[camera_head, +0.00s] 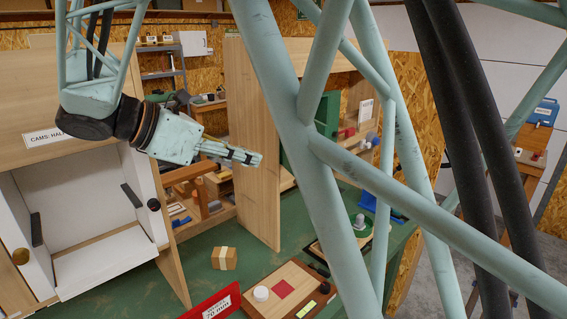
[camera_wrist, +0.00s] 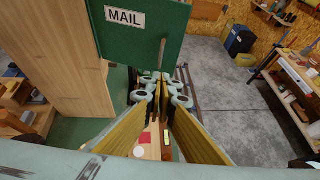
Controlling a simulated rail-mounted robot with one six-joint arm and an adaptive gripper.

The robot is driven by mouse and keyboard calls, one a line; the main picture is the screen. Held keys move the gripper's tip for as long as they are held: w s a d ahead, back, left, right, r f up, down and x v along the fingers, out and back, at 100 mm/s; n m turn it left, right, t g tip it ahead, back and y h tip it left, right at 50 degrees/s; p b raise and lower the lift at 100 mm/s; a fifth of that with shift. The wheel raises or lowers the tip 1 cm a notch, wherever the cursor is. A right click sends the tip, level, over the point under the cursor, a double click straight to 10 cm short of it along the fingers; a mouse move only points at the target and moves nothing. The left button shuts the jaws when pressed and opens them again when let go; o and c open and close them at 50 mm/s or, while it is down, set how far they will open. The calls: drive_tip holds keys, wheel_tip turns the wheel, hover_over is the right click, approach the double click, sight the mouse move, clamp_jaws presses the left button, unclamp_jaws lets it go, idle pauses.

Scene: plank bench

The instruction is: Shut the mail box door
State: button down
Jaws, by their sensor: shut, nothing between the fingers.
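The mail box door is a green panel (camera_wrist: 145,42) with a white MAIL label and a grey upright handle, at the top of the wrist view. In the head view a green panel (camera_head: 326,117), partly hidden by my arm's struts, shows behind the tall wooden partition. My gripper (camera_head: 258,158) is shut and empty, in front of the partition in the head view. In the wrist view my gripper (camera_wrist: 160,80) shows its closed fingers just below the door's lower edge; whether they touch it I cannot tell. The box interior is hidden.
The tall wooden partition (camera_head: 251,140) stands beside my fingers. An open white cabinet (camera_head: 85,215) is at left. A small carton (camera_head: 224,258), a red sign (camera_head: 213,304) and a wooden board (camera_head: 262,312) lie on the green bench. Open floor (camera_wrist: 225,75) shows at right in the wrist view.

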drive_tip(key=shift+d, duration=0.1)
drive_tip(key=p, duration=0.1)
approach(302, 166)
wheel_tip(302, 166, down, 3)
drive_tip(key=w+d, duration=0.2)
drive_tip(key=shift+w+d+f, duration=0.2)
drive_tip(key=shift+w+d, duration=0.55)
drive_tip(key=shift+d, duration=0.3)
drive_tip(key=shift+d, duration=0.1)
